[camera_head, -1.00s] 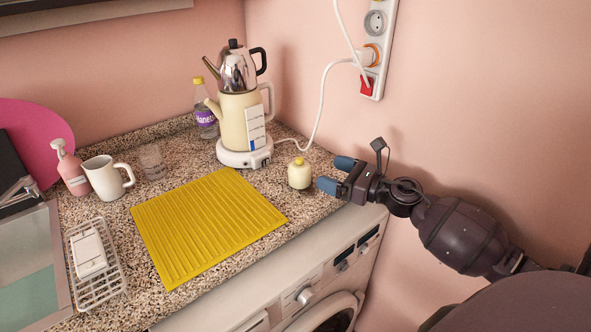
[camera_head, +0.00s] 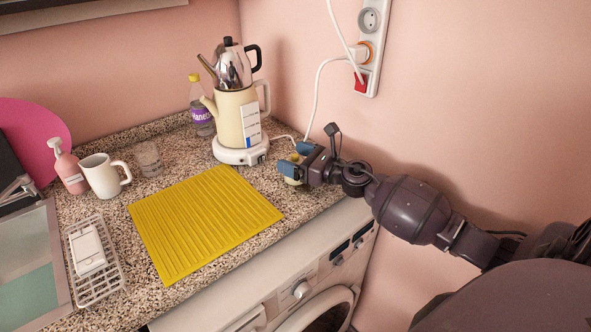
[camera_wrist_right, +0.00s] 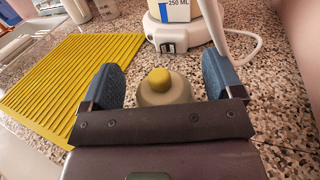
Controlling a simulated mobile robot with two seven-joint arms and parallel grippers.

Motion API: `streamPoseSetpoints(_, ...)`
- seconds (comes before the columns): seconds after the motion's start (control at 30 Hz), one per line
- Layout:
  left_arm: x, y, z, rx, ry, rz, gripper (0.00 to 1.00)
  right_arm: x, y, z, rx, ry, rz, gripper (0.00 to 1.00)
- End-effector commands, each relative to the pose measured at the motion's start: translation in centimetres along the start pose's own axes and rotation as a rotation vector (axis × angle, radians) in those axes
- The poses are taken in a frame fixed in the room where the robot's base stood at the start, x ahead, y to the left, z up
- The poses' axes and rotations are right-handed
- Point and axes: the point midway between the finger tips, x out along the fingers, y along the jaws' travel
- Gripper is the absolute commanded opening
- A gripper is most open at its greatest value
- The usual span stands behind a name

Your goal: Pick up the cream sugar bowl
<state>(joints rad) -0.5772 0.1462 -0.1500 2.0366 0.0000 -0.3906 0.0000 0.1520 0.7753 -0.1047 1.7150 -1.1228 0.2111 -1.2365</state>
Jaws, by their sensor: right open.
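The cream sugar bowl (camera_wrist_right: 167,92) with its yellow knob stands upright on the speckled counter. In the right wrist view it sits between the two blue fingers of my right gripper (camera_wrist_right: 164,84), with a gap on each side, and its lower part is hidden by the gripper body. In the head view the bowl (camera_head: 293,181) is mostly covered by my right gripper (camera_head: 291,161), which reaches in from the right. The right gripper is open around the bowl. My left gripper is not in view.
A yellow ribbed mat (camera_head: 205,222) lies left of the bowl. A double kettle on a white base (camera_head: 241,157) stands behind it, with a bottle (camera_head: 201,117) beyond. A white mug (camera_head: 102,177), glass (camera_head: 148,160) and pink dispenser (camera_head: 70,171) stand left. The pink wall is close on the right.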

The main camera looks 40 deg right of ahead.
Motion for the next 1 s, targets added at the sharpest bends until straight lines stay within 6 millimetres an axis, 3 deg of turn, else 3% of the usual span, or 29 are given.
streamPoseSetpoints(0.2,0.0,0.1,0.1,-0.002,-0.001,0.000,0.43,0.1,0.0,0.0,0.001,0.001,0.000,0.86)
streamPoseSetpoints(0.6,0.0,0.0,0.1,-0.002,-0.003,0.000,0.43,0.0,0.0,0.0,0.000,-0.001,0.000,0.27)
streamPoseSetpoints(0.87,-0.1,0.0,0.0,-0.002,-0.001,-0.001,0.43,0.0,-0.1,0.3,0.000,-0.001,0.000,0.26)
streamPoseSetpoints(1.0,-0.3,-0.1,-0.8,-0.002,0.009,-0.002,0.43,0.1,-0.6,1.5,-0.002,-0.004,0.000,0.26)
